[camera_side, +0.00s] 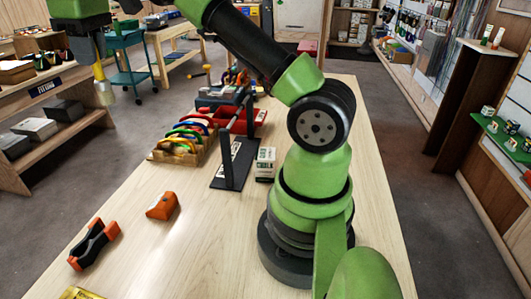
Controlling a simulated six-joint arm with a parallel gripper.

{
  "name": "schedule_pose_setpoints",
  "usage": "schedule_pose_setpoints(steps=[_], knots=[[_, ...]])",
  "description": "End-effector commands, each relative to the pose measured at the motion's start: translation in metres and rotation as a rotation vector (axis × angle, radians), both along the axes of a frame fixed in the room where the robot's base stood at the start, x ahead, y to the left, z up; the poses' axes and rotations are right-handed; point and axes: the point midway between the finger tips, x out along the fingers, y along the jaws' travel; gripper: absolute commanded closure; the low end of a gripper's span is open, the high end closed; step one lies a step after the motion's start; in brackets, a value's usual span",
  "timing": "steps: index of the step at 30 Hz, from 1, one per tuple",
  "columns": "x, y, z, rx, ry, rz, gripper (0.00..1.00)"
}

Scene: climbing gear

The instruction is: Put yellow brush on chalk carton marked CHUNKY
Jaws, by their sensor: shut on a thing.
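My gripper (97,64) is at the upper left, high and out past the table's left edge in the picture. It is shut on the yellow brush (103,88), which hangs below the fingers, roughly upright. Its upper part is hidden by the fingers. A small white and green carton (265,163) stands on the table just left of my arm's base. It has dark print too small to read surely, so I cannot tell whether it says CHUNKY. My gripper is far from it.
A black stand with a post (236,165) is close left of the carton. A wooden rack of coloured gear (184,143) and a red tray (245,118) lie behind. An orange block (162,206), an orange-black tool (94,244) and a yellow packet (80,294) lie in front.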

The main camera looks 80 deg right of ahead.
Motion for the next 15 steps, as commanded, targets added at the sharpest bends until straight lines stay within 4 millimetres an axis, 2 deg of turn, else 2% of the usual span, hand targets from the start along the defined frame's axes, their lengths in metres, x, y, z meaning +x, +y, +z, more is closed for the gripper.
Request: schedule_pose_setpoints(steps=[8, 15], knots=[[-0.017, -0.023, 0.006, 0.000, 0.001, -0.226, 1.00], [-0.045, -0.053, 0.013, 0.001, 0.000, -0.544, 1.00]])
